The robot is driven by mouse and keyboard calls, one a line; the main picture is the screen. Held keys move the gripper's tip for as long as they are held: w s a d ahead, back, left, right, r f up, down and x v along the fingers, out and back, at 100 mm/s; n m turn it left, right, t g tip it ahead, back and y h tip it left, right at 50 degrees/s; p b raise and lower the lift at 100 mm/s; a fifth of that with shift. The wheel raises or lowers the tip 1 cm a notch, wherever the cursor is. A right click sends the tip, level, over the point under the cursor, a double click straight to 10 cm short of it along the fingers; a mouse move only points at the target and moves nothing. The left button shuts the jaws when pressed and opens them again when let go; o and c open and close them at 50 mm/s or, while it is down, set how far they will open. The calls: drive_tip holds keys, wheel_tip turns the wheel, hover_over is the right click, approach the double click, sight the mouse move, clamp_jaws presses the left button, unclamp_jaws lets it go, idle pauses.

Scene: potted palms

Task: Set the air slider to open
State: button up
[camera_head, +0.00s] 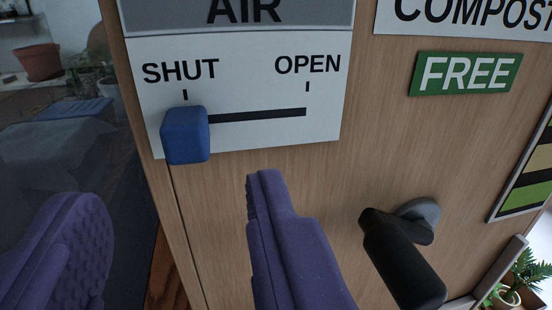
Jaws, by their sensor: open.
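The air slider's blue knob (185,136) sits at the left end of its dark slot (258,115), under the word SHUT. The word OPEN (308,65) stands above the slot's right end. The white AIR panel (250,60) is fixed to a wooden front. My gripper (180,205) shows two purple fingers, wide apart and empty. The left finger is at the lower left and the right finger is at the lower middle, both lower in the picture than the knob. Neither finger appears to touch it.
A black lever handle (405,255) juts out right of my right finger. A green FREE sign (465,73) and part of a COMPOST sign (470,15) are on the wooden front. Dark glass lies left of the panel. A potted plant (515,285) stands at lower right.

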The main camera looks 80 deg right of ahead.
sight(183, 145)
drive_tip(key=x, duration=0.6)
drive_tip(key=shift+w+d, duration=0.15)
clamp_jaws()
